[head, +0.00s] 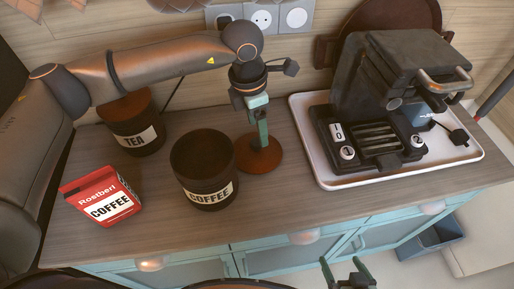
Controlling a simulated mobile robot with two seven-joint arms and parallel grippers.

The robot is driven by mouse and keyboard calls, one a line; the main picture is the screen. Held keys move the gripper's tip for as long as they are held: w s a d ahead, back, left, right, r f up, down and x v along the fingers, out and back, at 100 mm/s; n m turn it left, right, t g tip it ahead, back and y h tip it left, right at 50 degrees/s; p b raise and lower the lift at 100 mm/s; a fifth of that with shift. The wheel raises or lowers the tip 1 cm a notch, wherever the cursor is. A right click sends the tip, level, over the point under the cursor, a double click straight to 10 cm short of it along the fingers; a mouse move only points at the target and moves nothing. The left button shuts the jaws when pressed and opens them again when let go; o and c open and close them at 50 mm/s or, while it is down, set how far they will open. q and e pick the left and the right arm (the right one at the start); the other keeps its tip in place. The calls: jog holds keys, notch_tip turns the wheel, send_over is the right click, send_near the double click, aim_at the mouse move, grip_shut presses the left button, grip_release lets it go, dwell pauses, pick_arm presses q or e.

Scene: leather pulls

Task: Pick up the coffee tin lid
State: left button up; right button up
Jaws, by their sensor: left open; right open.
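The coffee tin lid (268,160) is a round reddish-brown disc lying on the wooden counter, right of the coffee tin (207,190). The dark tin stands upright with its top open and a COFFEE label on its front. My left gripper (263,143) is open and points down over the lid, its teal fingers overlapping the lid's middle. I cannot tell whether the fingers touch the lid. They hide a small part of it. My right gripper (345,266) is open and empty at the bottom edge, in front of the counter.
A tea tin (137,140) with a brown lid stands behind my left arm. A red coffee packet (100,197) stands at the left. A white tray (305,135) with a dark coffee machine (395,75) is at the right. Counter is bare in front of the lid.

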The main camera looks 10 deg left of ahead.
aim_at(256, 142)
pick_arm(q)
jog(key=f, duration=0.2)
jog(key=f+p, duration=0.1)
jog(key=f, duration=0.2)
jog(key=shift+w+a+f, duration=0.2)
jog(key=shift+f, duration=0.1)
jog(key=shift+c, duration=0.3)
grip_shut()
dwell(0.3)
